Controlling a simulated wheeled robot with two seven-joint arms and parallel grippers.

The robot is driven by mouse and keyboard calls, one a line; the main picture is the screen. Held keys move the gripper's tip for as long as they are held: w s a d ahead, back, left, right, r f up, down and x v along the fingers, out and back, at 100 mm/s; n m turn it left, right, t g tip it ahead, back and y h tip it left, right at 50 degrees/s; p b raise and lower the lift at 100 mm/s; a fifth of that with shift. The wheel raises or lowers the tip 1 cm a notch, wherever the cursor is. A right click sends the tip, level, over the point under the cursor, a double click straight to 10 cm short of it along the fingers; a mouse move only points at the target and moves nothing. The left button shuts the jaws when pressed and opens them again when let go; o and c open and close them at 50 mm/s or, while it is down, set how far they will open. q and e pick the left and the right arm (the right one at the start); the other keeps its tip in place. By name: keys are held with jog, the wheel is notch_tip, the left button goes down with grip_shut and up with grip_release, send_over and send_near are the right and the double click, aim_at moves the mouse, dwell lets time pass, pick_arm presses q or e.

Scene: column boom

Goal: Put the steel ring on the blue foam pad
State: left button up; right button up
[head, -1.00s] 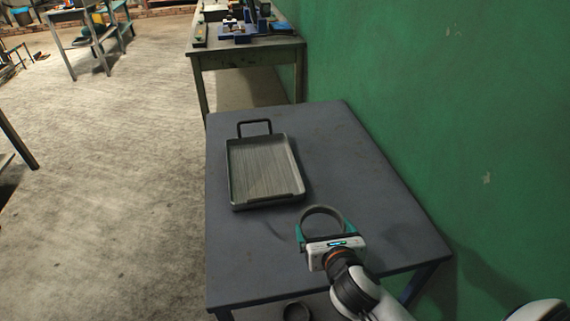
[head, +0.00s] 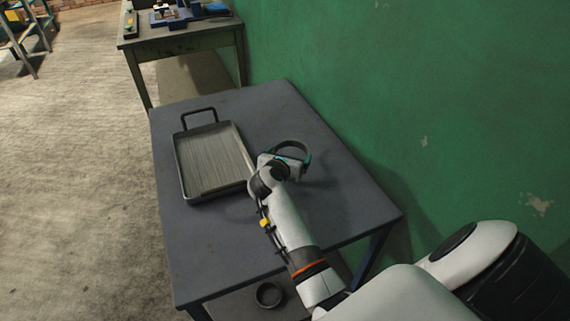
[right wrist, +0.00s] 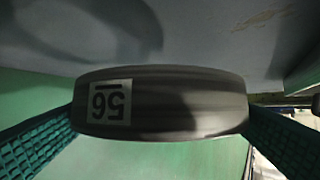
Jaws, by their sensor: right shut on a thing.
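A dark grey steel ring (head: 293,144) is held by my right gripper (head: 286,158) over the table, to the right of the tray. In the right wrist view the ring (right wrist: 185,100) sits between the two teal ribbed fingers, with a white label that reads 56 upside down. The table top shows close beyond it, with a dark shadow. I cannot make out a blue foam pad for sure; some small blue things (head: 170,18) stand on the far table. My left gripper is out of view.
A grey metal tray (head: 183,165) with a handle lies on the dark table (head: 215,245). A green wall (head: 400,100) runs along the table's right side. Another dark ring-shaped thing (head: 268,295) lies low under the table's front edge. The far table (head: 190,40) is cluttered.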

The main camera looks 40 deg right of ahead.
jog(key=shift+f, duration=1.85)
jog(key=shift+f, duration=0.1)
jog(key=o, duration=1)
jog(key=shift+f, duration=0.1)
jog(key=shift+c, duration=0.2)
